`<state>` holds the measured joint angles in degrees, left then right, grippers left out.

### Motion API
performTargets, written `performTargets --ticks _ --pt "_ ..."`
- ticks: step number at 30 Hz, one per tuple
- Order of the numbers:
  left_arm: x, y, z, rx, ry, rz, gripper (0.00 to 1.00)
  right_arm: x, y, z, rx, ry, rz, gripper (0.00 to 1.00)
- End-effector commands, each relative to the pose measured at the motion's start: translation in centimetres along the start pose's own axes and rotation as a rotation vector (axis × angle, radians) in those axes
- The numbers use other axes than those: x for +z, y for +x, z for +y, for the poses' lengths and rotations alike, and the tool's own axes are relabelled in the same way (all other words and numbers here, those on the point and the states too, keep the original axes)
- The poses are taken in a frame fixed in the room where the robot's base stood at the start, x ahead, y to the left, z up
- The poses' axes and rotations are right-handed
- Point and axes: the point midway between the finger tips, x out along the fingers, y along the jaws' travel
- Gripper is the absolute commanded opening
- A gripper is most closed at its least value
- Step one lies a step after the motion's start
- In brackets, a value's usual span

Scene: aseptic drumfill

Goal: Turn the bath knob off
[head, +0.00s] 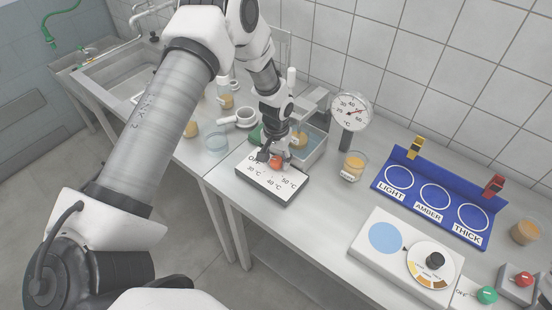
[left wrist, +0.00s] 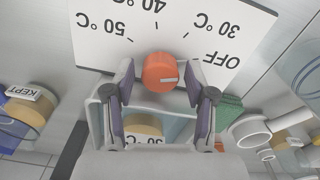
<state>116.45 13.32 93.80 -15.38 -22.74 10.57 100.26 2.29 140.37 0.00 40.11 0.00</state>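The bath knob is orange-red (head: 276,162) on a white panel (head: 268,187) marked OFF, 30, 40 and 50 °C. In the left wrist view the knob (left wrist: 160,72) carries a short pale line, roughly level, on the side towards the OFF mark; its exact setting is hard to tell. My left gripper (head: 273,152) is over the panel from behind. In the left wrist view its fingers (left wrist: 161,80) are open, one on each side of the knob, with visible gaps. The metal water bath (head: 317,152) stands just behind the panel. My right gripper is not in view.
A dial thermometer (head: 350,110) stands right of the bath, with a labelled beaker (head: 353,167) in front. A blue rack (head: 433,200) and a white device (head: 385,240) lie farther right. A cup (head: 245,118) and glass dish (head: 217,141) stand left.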

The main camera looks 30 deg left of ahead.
Motion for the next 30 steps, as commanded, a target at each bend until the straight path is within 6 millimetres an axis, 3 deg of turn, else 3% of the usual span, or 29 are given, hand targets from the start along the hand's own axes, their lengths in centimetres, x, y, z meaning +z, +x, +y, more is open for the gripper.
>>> performTargets --ticks 11,14,24,30 --pt "-0.1 -0.7 0.0 0.000 -0.001 0.001 0.64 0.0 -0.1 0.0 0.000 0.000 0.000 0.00" --pt "-0.1 -2.3 0.0 0.001 -0.001 0.003 0.64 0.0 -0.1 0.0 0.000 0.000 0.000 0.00" --pt "-0.3 -10.3 0.0 0.001 -0.001 0.001 0.64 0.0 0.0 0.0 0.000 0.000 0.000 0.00" --pt "-0.2 -11.9 0.0 0.000 0.000 -0.003 0.64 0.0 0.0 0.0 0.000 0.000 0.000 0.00"
